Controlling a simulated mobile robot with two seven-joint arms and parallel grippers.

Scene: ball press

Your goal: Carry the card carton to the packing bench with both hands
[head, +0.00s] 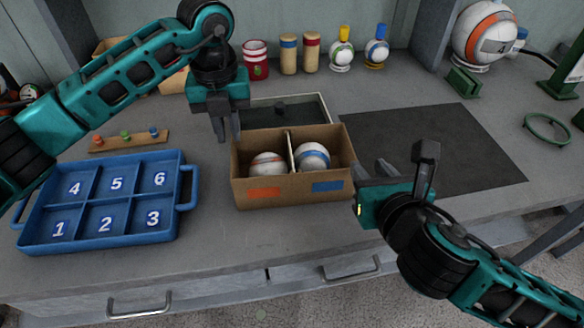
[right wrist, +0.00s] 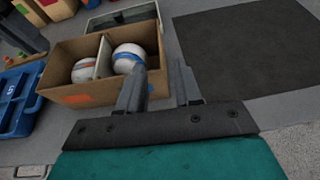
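The card carton (head: 290,193) is an open brown box on the bench, with a divider, an orange patch and a blue patch on its front. A white ball with orange markings (head: 268,165) sits in its left compartment and one with blue markings (head: 312,156) in its right. The carton also shows at the left of the right wrist view (right wrist: 100,92). My left gripper (head: 228,128) points down at the carton's back left corner, fingers apart; contact cannot be told. My right gripper (head: 400,162) is open just right of the carton, and its spread fingers show in the right wrist view (right wrist: 160,88).
A blue numbered tray (head: 130,238) lies left of the carton. A dark mat (head: 440,145) lies to the right, free of objects. A grey-framed tray (head: 315,101) is behind the carton. Cans, pegs and bottles (head: 311,52) stand along the back. A green ring (head: 547,128) lies far right.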

